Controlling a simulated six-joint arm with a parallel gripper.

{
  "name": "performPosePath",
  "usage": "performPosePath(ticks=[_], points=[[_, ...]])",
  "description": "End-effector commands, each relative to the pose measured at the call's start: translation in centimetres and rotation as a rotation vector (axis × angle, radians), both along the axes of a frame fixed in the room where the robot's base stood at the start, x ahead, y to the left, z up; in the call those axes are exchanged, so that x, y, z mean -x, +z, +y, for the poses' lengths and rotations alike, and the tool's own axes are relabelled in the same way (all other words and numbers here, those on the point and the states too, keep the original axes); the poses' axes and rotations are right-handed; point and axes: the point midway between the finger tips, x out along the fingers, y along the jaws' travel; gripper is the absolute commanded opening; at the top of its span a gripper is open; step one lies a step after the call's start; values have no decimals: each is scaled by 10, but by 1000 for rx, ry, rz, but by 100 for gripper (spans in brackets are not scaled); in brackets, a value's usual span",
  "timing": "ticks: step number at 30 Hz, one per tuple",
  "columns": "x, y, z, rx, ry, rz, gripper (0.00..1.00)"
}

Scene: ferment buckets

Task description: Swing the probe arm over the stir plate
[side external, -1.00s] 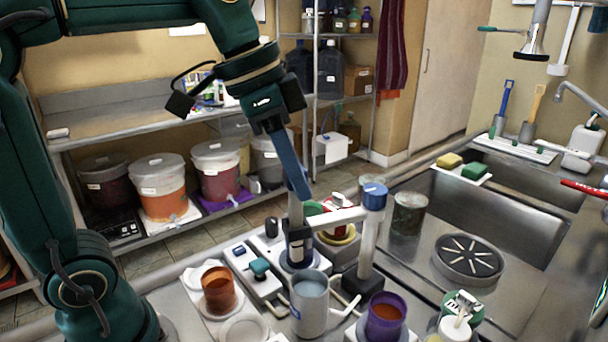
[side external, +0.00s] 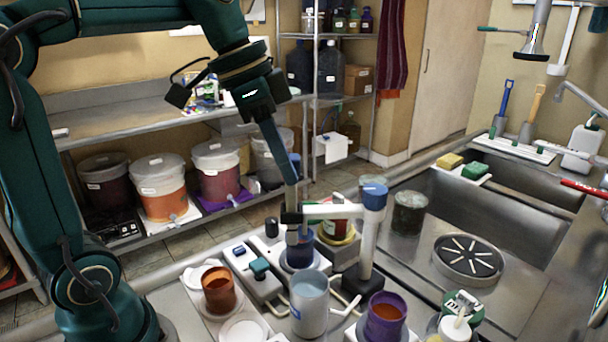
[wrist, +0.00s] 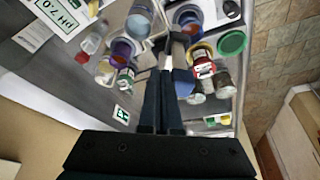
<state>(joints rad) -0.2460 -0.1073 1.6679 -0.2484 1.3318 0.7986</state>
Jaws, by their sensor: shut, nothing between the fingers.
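The white probe arm (side external: 330,211) reaches left from a white post with a blue cap (side external: 374,193). A dark clip at its free end carries a greyish probe (side external: 294,236) hanging down over a blue vessel (side external: 300,257). The vessel stands on a white unit (side external: 325,266) that looks like the stir plate; the vessel partly hides it. My gripper (side external: 291,203) is shut and empty, pointing down, its tip at or very near the clip end; contact is unclear. In the wrist view my shut fingers (wrist: 167,72) reach toward the arm's end.
A pale blue-grey beaker (side external: 309,304), an orange cup (side external: 219,290) and a purple cup (side external: 384,316) stand in front. A white box with a green knob (side external: 260,270) is left of the vessel.

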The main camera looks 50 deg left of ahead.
Motion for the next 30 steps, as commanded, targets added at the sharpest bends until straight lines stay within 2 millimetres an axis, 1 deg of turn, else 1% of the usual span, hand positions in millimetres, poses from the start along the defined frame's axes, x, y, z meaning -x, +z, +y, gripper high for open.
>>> performPosePath(ticks=[11,19,24,30], points=[[-1,0,3,0,1,1,0],[-13,0,21,-1,4,1,0],[-17,0,28,0,2,1,0],[-15,0,26,0,-1,0,0]])
